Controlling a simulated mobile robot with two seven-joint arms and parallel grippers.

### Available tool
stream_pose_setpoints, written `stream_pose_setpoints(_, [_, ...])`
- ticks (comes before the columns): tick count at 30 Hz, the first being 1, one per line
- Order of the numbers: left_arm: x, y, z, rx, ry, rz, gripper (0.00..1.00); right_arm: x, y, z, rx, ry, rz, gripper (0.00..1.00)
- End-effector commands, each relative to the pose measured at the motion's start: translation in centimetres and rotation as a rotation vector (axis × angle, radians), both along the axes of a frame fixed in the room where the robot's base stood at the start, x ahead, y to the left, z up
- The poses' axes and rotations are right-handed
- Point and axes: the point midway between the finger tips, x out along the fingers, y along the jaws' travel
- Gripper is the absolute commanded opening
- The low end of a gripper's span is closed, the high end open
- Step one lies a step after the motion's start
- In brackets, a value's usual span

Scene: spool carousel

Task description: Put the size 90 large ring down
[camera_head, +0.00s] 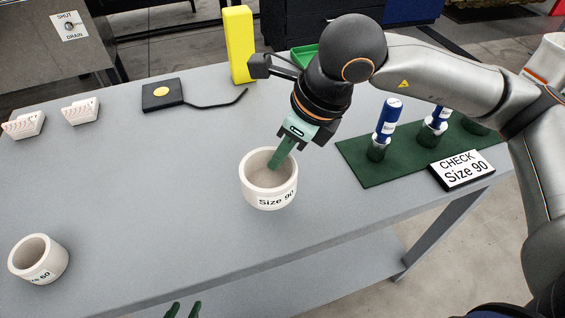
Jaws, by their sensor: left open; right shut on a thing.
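The size 90 large ring (270,200) is a thick white ring in the middle of the grey table, upright, with its label facing me. My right gripper (283,154) reaches down to it from behind and is shut on its wall. One green finger shows at the ring's opening; the other finger is hidden. I cannot tell whether the ring's underside touches the table. My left gripper (182,310) shows only as two green fingertips at the bottom edge, apart and empty, near the table's front edge.
A smaller white ring (57,265) marked 60 stands at the left front. A green mat (365,176) with blue-handled gauges (387,121) and a "CHECK Size 90" sign (462,170) lie right. A yellow block (240,45) and black pad (160,104) stand behind. The grey table (150,200) is clear left of the ring.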

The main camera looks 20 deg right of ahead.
Motion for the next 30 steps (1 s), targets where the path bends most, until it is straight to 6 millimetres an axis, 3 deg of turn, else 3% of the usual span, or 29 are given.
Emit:
stream_pose_setpoints(5, [-0.1, -0.1, 0.0, 0.0, 0.002, -0.001, 0.5, 0.8, -0.4, -1.1, 0.0, 0.002, -0.001, 0.0])
stream_pose_setpoints(12, [-0.2, -0.1, 0.2, -0.002, 0.003, -0.002, 0.5, 1.1, -0.7, -4.2, 0.001, 0.001, 0.001, 0.0])
stream_pose_setpoints(25, [-0.4, -0.1, -0.6, -0.001, 0.008, -0.003, 0.5, 1.2, -0.6, -5.1, 0.002, -0.001, 0.0, 0.0])
stream_pose_setpoints(26, [-0.4, -0.2, -0.6, -0.002, 0.009, -0.004, 0.5, 1.2, -0.6, -5.1, 0.001, 0.0, 0.0, 0.14])
stream_pose_setpoints(30, [-0.4, -0.3, -0.4, -0.003, 0.01, -0.005, 0.5, 1.1, -0.6, -4.9, 0.001, 0.0, 0.0, 0.29])
